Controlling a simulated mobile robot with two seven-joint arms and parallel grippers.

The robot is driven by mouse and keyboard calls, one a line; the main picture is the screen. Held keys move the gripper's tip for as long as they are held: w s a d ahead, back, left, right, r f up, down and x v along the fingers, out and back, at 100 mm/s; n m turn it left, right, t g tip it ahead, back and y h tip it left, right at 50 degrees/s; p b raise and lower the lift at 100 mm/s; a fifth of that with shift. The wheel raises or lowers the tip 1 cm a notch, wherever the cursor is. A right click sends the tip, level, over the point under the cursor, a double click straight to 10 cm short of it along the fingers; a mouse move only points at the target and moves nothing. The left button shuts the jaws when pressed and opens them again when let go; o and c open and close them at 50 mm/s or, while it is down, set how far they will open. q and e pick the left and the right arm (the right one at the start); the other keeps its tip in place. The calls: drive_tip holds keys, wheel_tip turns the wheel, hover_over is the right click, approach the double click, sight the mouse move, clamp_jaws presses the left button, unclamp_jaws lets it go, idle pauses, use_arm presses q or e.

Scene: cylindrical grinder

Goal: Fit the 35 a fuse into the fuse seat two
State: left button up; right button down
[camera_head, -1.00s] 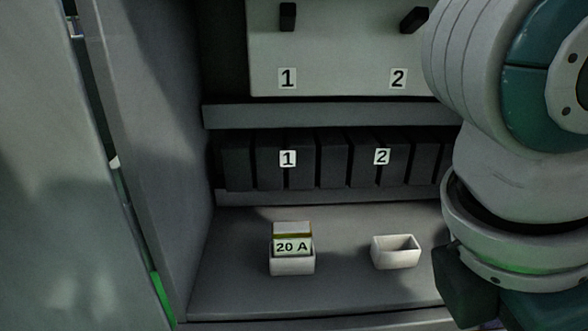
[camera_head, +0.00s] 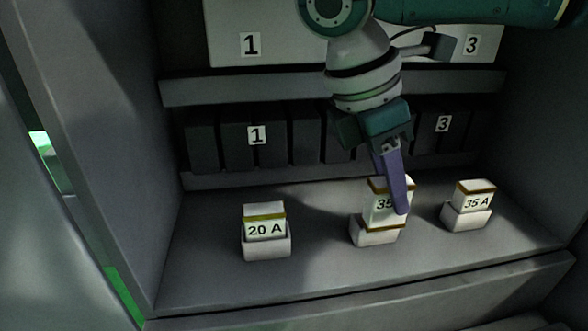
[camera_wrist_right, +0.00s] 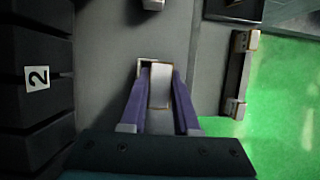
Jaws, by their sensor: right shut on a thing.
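The white 35 A fuse (camera_head: 380,206), with brown bands, is held slightly tilted by my right gripper (camera_head: 394,205). The purple fingers are shut on it; the near finger covers part of its label. Its lower band shows just over the rim of the middle white fuse seat (camera_head: 372,236). I cannot tell whether its lower end has entered the seat. In the right wrist view the fuse (camera_wrist_right: 160,88) is between both fingers, with a pale seat rim (camera_wrist_right: 142,68) beside it. My left gripper is not in view.
A 20 A fuse (camera_head: 265,227) stands in the left seat (camera_head: 267,247). Another 35 A fuse (camera_head: 476,196) stands in the right seat (camera_head: 466,217). Dark blocks (camera_head: 306,138) line the back; cabinet walls close both sides. The shelf front is clear.

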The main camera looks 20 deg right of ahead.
sight(380, 199)
drive_tip(key=shift+w+d, duration=0.2)
drive_tip(key=shift+w, duration=0.65)
drive_tip(key=shift+w+f+b, duration=0.1)
drive_tip(key=shift+f+b, duration=0.25)
drive_tip(key=shift+b, duration=0.3)
wheel_tip(380, 199, down, 3)
drive_tip(key=shift+r+b, duration=0.1)
drive_tip(key=shift+b, duration=0.8)
drive_tip(key=c, duration=0.6)
unclamp_jaws()
drive_tip(key=shift+c, duration=0.2)
